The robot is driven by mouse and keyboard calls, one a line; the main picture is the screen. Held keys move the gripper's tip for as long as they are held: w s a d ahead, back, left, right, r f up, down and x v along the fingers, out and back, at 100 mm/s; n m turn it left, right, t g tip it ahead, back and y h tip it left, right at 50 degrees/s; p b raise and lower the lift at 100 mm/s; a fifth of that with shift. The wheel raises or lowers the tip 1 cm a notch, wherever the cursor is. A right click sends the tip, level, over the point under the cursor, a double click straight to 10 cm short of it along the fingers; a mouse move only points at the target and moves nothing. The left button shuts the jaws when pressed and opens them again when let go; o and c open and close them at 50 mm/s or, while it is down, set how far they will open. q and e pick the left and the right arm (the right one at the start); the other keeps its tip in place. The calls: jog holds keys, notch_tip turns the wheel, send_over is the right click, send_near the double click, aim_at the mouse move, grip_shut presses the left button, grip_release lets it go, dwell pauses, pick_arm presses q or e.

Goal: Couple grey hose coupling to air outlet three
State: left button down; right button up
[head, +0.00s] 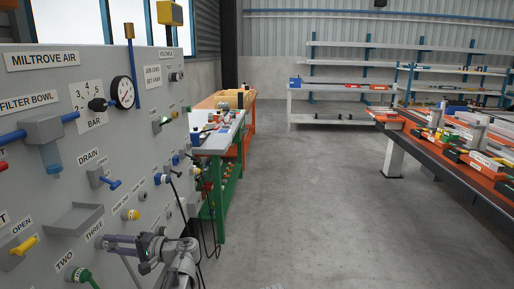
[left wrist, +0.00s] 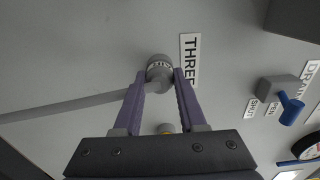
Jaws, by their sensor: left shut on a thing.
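The grey hose coupling (left wrist: 158,64) is between the purple fingertips of my left gripper (left wrist: 159,76), which is shut on it, in the left wrist view. Its grey hose (left wrist: 70,105) runs off to the left there, and hangs below the gripper in the head view (head: 130,268). The label THREE (left wrist: 190,60) is just right of the coupling; it also shows in the head view (head: 94,230). My left gripper (head: 110,243) is at the panel there, below that label. Outlet three itself is hidden, so I cannot tell whether the coupling is seated.
A workbench (head: 216,140) stands beyond.

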pick_arm(q)
jog(key=shift+a, duration=0.1)
jog(key=m, duration=0.6)
jog(key=m, duration=0.6)
dwell(0.4)
jog(key=shift+c, duration=2)
grip_release()
jog(key=shift+a, duration=0.1)
